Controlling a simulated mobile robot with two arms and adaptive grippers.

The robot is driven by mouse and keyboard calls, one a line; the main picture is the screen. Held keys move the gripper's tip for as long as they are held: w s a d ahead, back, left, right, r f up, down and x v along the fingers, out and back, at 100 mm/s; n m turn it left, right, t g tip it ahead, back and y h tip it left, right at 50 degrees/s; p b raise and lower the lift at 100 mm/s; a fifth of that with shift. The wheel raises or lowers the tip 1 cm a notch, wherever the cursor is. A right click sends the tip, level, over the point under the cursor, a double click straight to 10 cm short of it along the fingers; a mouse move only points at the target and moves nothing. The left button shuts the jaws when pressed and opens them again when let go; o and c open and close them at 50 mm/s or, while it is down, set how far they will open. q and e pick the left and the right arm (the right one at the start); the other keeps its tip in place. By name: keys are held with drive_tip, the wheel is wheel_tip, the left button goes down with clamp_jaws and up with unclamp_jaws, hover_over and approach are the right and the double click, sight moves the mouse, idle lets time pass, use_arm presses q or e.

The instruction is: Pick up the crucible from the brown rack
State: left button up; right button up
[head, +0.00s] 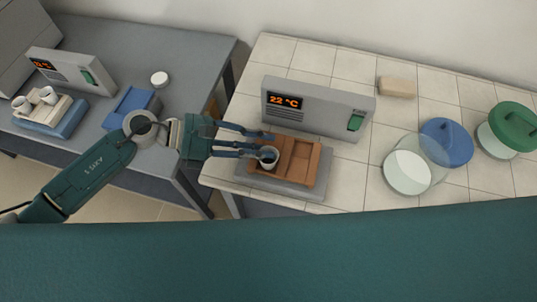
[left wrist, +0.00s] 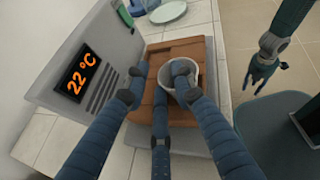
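A small grey-white crucible (head: 268,160) stands at the left end of the brown rack (head: 301,164). In the left wrist view the crucible (left wrist: 167,83) shows at the right part of the rack (left wrist: 177,52). My left gripper (head: 268,142) reaches in from the left with its fingers apart. One finger overlaps the crucible in the left wrist view and hides part of it; contact cannot be told. The other fingers lie over the rack. My right gripper (left wrist: 262,76) hangs at the upper right of the left wrist view, away from the rack, its fingers apart.
The rack sits on a grey base before a grey unit reading 22 °C (head: 318,107). To the right are a beige block (head: 397,86), a glass vessel (head: 407,172), a blue lid (head: 446,142) and a green-lidded vessel (head: 508,130). Another unit (head: 70,70) stands on the left table.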

use_arm(q)
drive_tip(key=shift+a, duration=0.1)
clamp_jaws()
drive_tip(key=shift+r, duration=0.1)
